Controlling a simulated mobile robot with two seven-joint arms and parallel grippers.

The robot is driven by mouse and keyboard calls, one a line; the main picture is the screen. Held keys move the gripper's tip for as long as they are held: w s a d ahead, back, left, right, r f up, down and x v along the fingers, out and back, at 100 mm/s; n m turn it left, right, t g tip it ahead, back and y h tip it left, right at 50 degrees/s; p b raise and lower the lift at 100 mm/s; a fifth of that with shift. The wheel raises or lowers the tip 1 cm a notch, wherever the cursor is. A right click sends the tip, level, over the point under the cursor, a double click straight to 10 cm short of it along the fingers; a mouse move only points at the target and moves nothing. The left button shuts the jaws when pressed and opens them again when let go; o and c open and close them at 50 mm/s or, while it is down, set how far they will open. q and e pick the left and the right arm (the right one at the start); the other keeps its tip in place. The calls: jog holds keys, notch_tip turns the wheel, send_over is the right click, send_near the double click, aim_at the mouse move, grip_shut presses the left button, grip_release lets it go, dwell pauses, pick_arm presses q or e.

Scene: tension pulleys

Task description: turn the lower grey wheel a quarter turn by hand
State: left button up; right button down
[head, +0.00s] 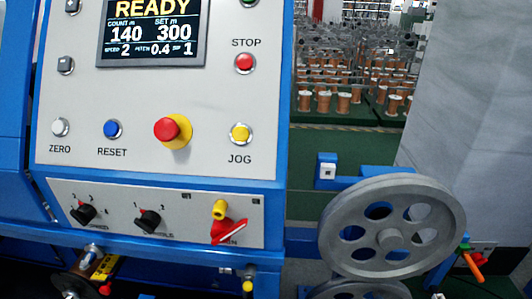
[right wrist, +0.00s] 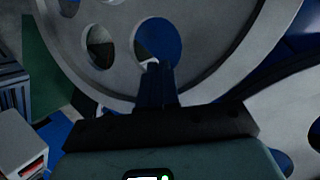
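Two grey spoked wheels show in the head view. The upper wheel (head: 343,262) is seen almost whole, with round holes around its hub. The lower grey wheel (head: 358,291) shows only its top rim at the bottom edge; the rest is out of frame. In the right wrist view a large grey wheel with round holes (right wrist: 110,18) fills the top, and part of another wheel (right wrist: 285,105) shows at right. My right gripper (right wrist: 154,66) has its dark fingers close together in front of the large wheel, by a hole; contact is unclear. My left gripper is not in view.
A blue machine with a grey control panel (head: 100,100) stands at left, with a red emergency button (head: 167,129) and a red switch (head: 229,231). An orange-handled part (head: 473,266) is right of the wheels. A grey pillar (head: 480,100) stands behind.

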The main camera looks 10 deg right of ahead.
aim_at(391, 297)
jog(key=shift+s+d+f+p, duration=0.1)
jog(key=shift+d+p, duration=0.1)
jog(key=shift+d, duration=0.55)
jog(key=shift+s+d+r+p, duration=0.1)
jog(key=shift+d+p, duration=0.15)
jog(key=shift+d, duration=0.5)
jog(key=shift+s+d+f+p, duration=0.1)
jog(key=shift+d+p, duration=0.1)
jog(key=shift+d, duration=0.55)
jog(key=shift+s, duration=0.1)
jog(key=shift+s+a+p, duration=0.1)
jog(key=shift+s+p, duration=0.3)
jog(key=shift+s, duration=0.15)
jog(key=s, duration=0.1)
jog(key=s+a+p, duration=0.1)
jog(key=s, duration=0.1)
jog(key=s+p, duration=0.1)
jog(key=s, duration=0.1)
jog(key=shift+a+f, duration=0.35)
